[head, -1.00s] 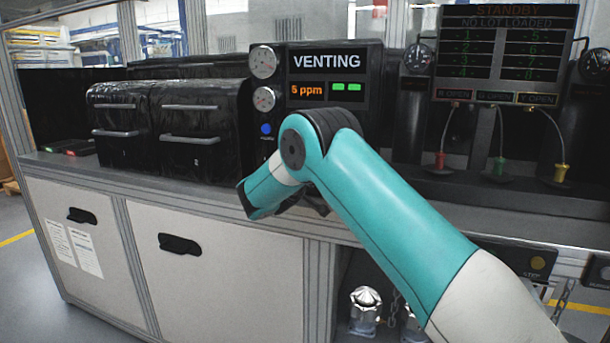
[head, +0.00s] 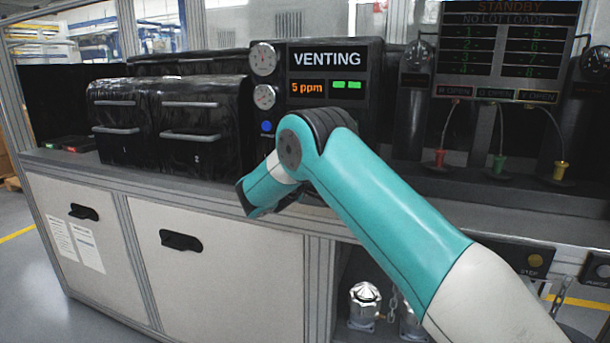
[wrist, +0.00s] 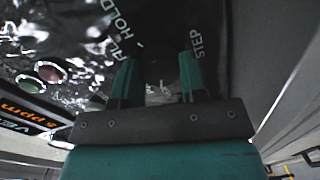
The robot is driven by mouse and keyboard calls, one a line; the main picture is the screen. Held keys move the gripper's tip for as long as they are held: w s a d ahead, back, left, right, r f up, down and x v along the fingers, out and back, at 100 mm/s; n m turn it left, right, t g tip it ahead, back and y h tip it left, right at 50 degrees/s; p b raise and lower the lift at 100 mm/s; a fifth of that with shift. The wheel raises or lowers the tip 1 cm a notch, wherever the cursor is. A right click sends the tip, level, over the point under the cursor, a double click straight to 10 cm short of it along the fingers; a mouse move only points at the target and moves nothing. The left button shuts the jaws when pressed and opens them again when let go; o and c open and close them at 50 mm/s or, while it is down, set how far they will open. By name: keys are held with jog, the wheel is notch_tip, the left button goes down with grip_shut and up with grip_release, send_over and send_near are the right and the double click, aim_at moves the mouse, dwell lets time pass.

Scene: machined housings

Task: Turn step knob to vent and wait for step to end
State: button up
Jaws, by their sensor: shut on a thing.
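The control panel (head: 377,85) carries a screen reading VENTING (head: 327,59), with 5 ppm in orange and two green lights below. In the wrist view the panel face shows the printed words STEP (wrist: 197,42) and ALL - HOLD (wrist: 118,32). My gripper (wrist: 157,76) has its two teal fingers against the panel beside these words, shut on the step knob. The knob is dark and mostly hidden between the fingers, so its pointer cannot be read. In the head view my own arm hides the gripper and knob.
Two gauges (head: 263,59) sit left of the screen, above a blue button (head: 266,126). Black cabinets (head: 170,128) stand to the left. A STANDBY board (head: 508,50) and colored hose fittings (head: 499,163) are to the right. The bench edge (head: 200,201) runs below.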

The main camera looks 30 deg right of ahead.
jog(key=o, duration=0.9)
jog(key=shift+d+f, duration=0.1)
jog(key=shift+o, duration=0.2)
jog(key=b+v, duration=0.4)
jog(key=v, duration=1.3)
jog(key=shift+s+a, duration=0.2)
jog(key=shift+s, duration=0.05)
